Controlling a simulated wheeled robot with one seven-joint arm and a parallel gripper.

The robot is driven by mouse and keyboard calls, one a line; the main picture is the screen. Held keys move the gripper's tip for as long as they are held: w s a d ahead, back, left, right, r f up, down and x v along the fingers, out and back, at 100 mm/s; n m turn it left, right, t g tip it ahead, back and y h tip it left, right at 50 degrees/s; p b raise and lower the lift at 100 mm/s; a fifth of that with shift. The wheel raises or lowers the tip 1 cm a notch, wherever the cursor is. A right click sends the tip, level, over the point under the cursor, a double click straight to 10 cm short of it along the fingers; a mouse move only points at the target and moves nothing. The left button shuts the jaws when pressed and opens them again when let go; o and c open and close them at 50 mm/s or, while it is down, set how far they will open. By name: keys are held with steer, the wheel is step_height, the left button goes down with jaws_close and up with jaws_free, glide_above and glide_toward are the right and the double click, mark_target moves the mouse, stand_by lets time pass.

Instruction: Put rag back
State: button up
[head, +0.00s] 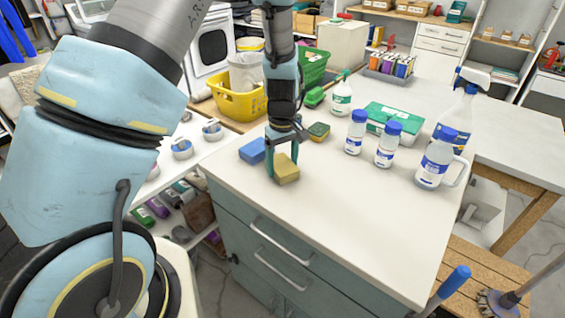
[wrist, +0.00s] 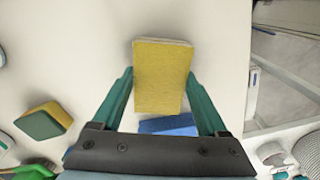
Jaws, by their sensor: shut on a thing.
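The yellow rag (head: 286,169), a thick sponge-like block, is between the fingers of my gripper (head: 282,160), over the white counter (head: 340,215). In the wrist view my gripper (wrist: 160,76) has its green fingers on both sides of the yellow rag (wrist: 163,85), shut on it. I cannot tell whether its underside touches the counter. A blue sponge (head: 252,150) lies just left of it; it also shows in the wrist view (wrist: 170,125), partly hidden. A green and yellow sponge (head: 319,131) lies behind to the right; it also shows in the wrist view (wrist: 43,121).
White bottles with blue caps (head: 384,150), a spray bottle (head: 458,112) and a green and white box (head: 395,117) stand at the right and back. A yellow basket (head: 236,104) is behind to the left. The counter's front middle is clear.

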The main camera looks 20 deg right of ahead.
mark_target(282, 165)
steer(key=o, duration=1.2)
steer(key=shift+f, duration=0.1)
step_height(282, 165, up, 12)
steer(key=b, duration=0.3)
steer(key=s+a, duration=0.1)
steer(key=a, duration=0.9)
steer(key=s+a+r+m+t, duration=0.1)
steer(key=a, duration=0.9)
steer(key=s+a+m, duration=0.1)
steer(key=a, duration=0.9)
steer(key=shift+s+a+r+t, duration=0.1)
steer(key=shift+s+r+t, duration=0.05)
steer(key=shift+s+t, duration=0.2)
